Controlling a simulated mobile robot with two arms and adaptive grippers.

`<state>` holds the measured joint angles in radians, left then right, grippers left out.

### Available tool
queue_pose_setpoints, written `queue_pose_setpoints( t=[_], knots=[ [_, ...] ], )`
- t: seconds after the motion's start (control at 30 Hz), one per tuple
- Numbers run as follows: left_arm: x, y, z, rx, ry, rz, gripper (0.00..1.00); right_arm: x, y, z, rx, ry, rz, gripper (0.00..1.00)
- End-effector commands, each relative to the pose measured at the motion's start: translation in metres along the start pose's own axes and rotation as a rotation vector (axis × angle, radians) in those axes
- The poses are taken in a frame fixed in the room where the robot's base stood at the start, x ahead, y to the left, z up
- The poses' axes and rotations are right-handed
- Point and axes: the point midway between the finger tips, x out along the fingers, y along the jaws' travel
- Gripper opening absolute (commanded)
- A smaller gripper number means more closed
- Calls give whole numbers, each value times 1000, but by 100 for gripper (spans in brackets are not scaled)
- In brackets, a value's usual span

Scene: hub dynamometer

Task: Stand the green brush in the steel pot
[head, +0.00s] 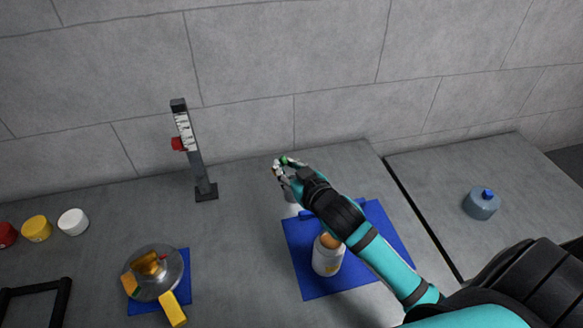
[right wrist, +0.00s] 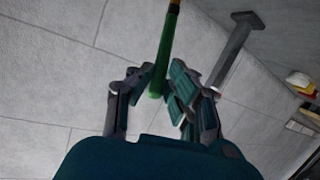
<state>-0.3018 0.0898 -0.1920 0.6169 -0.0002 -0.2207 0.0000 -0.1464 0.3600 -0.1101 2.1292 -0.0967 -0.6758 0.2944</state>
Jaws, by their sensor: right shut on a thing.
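The green brush (right wrist: 162,60) is between the fingers of my right gripper (right wrist: 163,82), which is shut on it; its brownish end reaches the top edge of the right wrist view. In the head view only a small green part of the brush (head: 287,160) shows at the fingertips of my right gripper (head: 281,168). A pale metallic thing, perhaps the steel pot (head: 291,197), shows just below this gripper, largely hidden by it and the arm. I cannot tell the height between them. My left gripper is not in view.
A white jar (head: 327,260) stands on a blue mat (head: 310,280). A gauge post (head: 195,160) stands by the wall.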

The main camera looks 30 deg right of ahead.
Motion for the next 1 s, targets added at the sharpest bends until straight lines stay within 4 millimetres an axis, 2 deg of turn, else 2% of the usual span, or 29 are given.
queue_pose_setpoints(
  t=[0.03, 0.2, 0.5, 1.0],
  knots=[
    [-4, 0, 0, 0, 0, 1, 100, 6, 8, -1, -5, -1, 2, 0],
    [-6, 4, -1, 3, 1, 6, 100, 15, 19, 1, -1, 0, 1, 0],
    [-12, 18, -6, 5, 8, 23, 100, 24, 14, 34, 1, -2, 1, 0],
    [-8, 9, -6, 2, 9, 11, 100, 26, 12, 42, 1, 1, 1, 0]
  ],
)
